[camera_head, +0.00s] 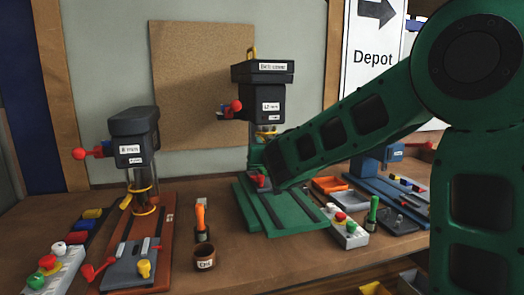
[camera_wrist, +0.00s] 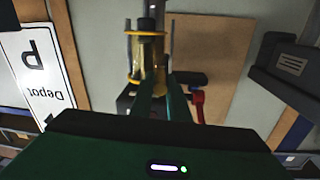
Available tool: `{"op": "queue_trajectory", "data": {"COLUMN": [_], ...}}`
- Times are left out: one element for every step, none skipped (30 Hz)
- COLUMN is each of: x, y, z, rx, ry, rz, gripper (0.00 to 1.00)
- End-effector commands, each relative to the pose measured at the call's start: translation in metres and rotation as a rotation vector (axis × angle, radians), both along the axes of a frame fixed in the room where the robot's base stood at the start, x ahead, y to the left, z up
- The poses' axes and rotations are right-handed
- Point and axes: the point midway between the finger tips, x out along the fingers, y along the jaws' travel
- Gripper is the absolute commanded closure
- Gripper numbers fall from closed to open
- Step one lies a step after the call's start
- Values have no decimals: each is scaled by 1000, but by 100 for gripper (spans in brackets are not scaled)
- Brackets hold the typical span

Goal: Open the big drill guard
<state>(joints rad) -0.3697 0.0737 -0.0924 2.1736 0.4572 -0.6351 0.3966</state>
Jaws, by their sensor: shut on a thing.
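The big drill (camera_head: 265,103), marked 12 mm, stands mid-bench under a box labelled "Belt cover" (camera_head: 262,70). Its guard (camera_wrist: 152,55) is a clear amber cylinder with yellow rims in the wrist view, which is upside down. In the head view only a yellow rim (camera_head: 266,132) shows, below the drill head. My gripper (camera_wrist: 160,82) is shut on the guard, its two green fingers at the rim nearest the drill head. The exact contact is hidden. In the head view my green arm reaches in from the right and covers most of the gripper and guard.
A smaller drill (camera_head: 134,135) with its own yellow-rimmed guard (camera_head: 144,200) stands at left. A green base (camera_head: 285,215) lies under the big drill. A button box (camera_head: 345,228), orange tray (camera_head: 330,185) and a cup (camera_head: 205,257) are nearby. A Depot sign (camera_head: 372,60) stands behind.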

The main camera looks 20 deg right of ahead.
Motion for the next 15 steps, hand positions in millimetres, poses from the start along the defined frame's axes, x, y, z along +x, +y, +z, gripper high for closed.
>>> {"op": "queue_trajectory", "data": {"x": [0, 0, 0, 0, 0, 0, 0, 0, 0, 0, 0, 0, 0, -1, -3], "y": [-1, -1, -1, -1, -1, -1, -1, -1, -1, -1, -1, -1, -1, -1, 0], "z": [1, 1, 1, 1, 0, 0, 0, 0, 0, 0, 0, 0, 0, 0, 0], "rx": [0, 0, 0, 0, 0, 0, 0, 0, 0, 0, 0, 0, 0, 0, 0], "ry": [-3, -2, -2, -2, -2, -2, -1, -1, -1, -1, -1, -1, 0, 0, 0], "rz": [-1, -1, -1, -1, -1, -1, -1, -1, -1, -1, -1, -1, -1, -1, -1], "gripper": [100, 100, 75, 68, 66, 66, 66, 66, 66, 66, 66, 66, 66, 66, 66]}}
